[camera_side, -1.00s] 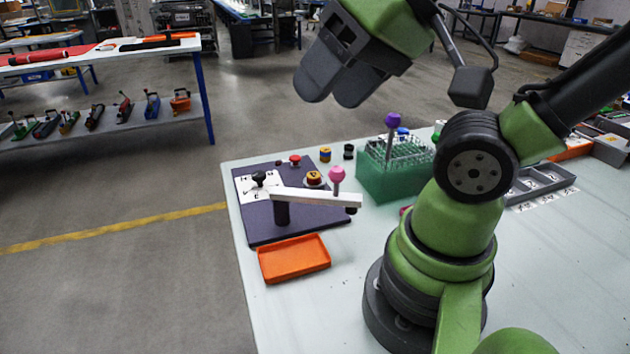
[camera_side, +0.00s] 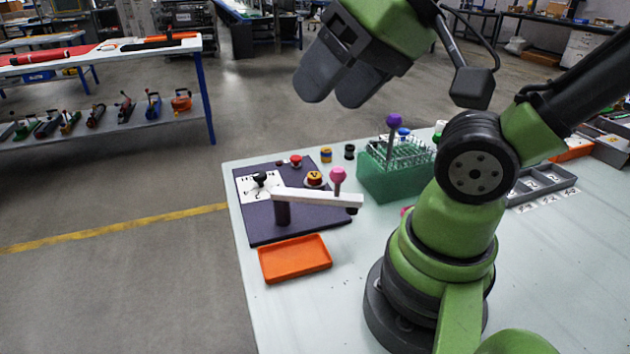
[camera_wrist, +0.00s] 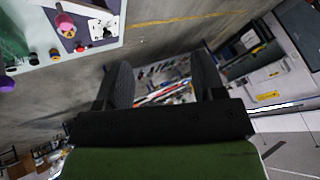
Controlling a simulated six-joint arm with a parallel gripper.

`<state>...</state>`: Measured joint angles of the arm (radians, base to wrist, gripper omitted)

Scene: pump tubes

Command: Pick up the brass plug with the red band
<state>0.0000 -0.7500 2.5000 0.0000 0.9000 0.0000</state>
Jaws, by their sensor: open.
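My gripper (camera_side: 333,96) is open and empty, high above the far side of the table. In the wrist view its two dark fingers (camera_wrist: 160,65) stand apart with only floor and distant equipment between them. A yellow piece with a blue band (camera_side: 326,155) stands on the table behind the mat, beside a black piece (camera_side: 349,151). A red-topped piece (camera_side: 295,160) is at the mat's back edge.
A white bar (camera_side: 300,196) on a dark post crosses above the mat, near a pink ball (camera_side: 338,174). A green rack (camera_side: 390,182) holds tubes and a purple-topped rod (camera_side: 393,120). An orange tray (camera_side: 294,258) lies in front. A grey compartment tray (camera_side: 540,185) is right.

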